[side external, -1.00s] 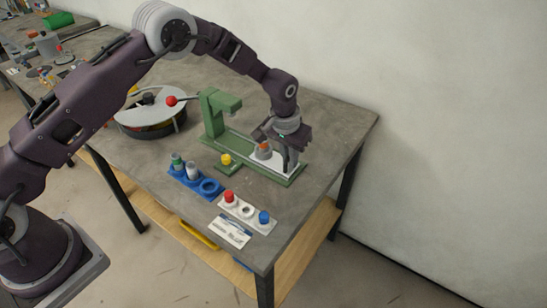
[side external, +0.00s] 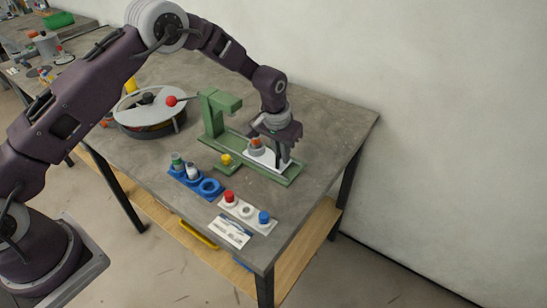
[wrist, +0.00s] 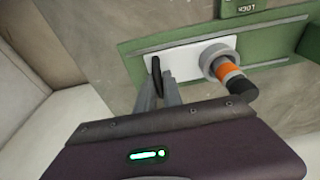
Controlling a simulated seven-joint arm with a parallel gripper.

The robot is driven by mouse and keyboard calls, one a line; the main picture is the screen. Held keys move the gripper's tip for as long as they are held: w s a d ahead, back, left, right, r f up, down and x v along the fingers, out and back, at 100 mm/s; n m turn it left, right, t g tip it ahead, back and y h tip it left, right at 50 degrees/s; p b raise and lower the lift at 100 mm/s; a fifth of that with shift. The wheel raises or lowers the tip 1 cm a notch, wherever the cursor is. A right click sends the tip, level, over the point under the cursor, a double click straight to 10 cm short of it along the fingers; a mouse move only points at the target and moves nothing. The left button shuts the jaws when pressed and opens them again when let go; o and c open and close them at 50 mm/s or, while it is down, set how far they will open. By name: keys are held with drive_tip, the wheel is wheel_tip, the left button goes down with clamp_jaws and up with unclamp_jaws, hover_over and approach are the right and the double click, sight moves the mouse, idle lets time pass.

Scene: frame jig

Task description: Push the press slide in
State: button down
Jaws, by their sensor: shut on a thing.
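The press is a green frame (side external: 221,120) with an upright column and a long green base. The press slide (side external: 268,162) is a white plate on this base, partly hidden by my gripper. A part with a grey ring, an orange band and a dark tip (wrist: 228,70) stands on the slide. My gripper (wrist: 160,82) is shut on the slide's black handle (wrist: 156,72), with one finger on each side of it. In the side view my gripper (side external: 283,160) is at the slide's outer end, right of the column.
A yellow knob (side external: 227,159) sits on a green tab beside the base. A blue holder (side external: 196,183) and a white panel with coloured pieces (side external: 246,211) lie in front. A round turntable (side external: 149,118) stands left. The bench's right end is clear.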

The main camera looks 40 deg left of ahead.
sight(257, 141)
drive_tip(key=shift+a, duration=4.15)
drive_tip(key=c, duration=1.5)
unclamp_jaws()
drive_tip(key=shift+r, duration=3.5)
